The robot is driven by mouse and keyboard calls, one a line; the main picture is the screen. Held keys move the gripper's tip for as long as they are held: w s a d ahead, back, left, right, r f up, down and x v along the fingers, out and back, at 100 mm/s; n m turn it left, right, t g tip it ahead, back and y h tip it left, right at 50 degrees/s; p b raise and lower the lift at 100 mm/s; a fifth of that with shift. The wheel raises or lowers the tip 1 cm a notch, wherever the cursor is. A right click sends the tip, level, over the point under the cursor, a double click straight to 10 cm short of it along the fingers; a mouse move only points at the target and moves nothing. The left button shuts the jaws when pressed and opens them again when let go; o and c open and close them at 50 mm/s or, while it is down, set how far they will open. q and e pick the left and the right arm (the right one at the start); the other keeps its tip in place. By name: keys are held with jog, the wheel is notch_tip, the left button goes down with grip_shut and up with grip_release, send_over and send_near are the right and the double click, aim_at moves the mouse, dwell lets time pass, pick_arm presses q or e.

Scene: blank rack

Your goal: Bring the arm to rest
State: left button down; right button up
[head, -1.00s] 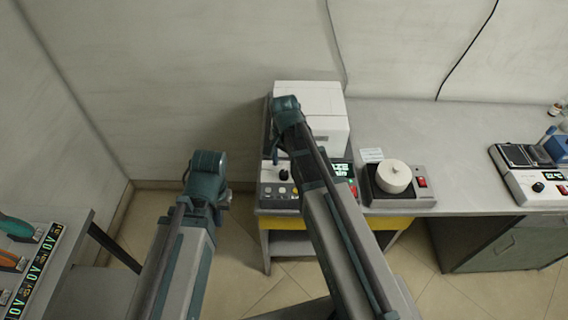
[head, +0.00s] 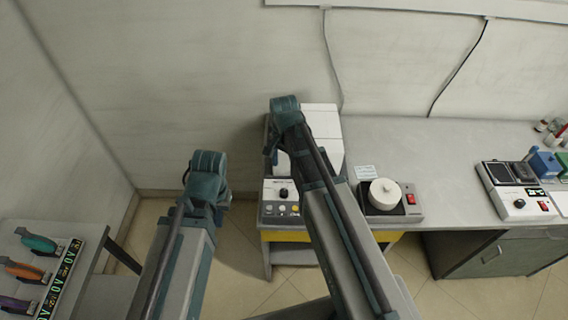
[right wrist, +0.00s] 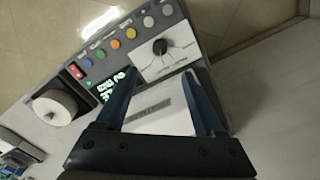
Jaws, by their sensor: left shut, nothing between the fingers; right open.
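My left arm comes in at the lower left of the head view. Its left gripper (head: 187,176) is shut and empty, mostly hidden behind its wrist, over open floor. My right arm reaches to the white-topped instrument (head: 322,122) on the bench. The right gripper (head: 269,142) hangs over that instrument's left side, partly hidden by its own wrist. In the right wrist view the right gripper (right wrist: 160,74) is open, with nothing held. The instrument's white top (right wrist: 160,112) with a grey label shows between and beyond the fingers.
The bench (head: 410,140) carries a device with a round white top (head: 385,193) and a scale-like device (head: 515,190) at right. A rack (head: 95,242) with coloured-handled tools stands at lower left. Floor is free between rack and bench.

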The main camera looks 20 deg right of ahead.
jog(key=s+a+f+n+h+b, duration=0.1)
jog(key=s+a+f+n+b, duration=0.2)
jog(key=s+a+n, duration=0.7)
jog(key=s+n, duration=0.4)
jog(key=shift+s+a+f+b, duration=0.2)
jog(key=shift+a+f+b, duration=0.05)
jog(key=shift+f+b, duration=0.1)
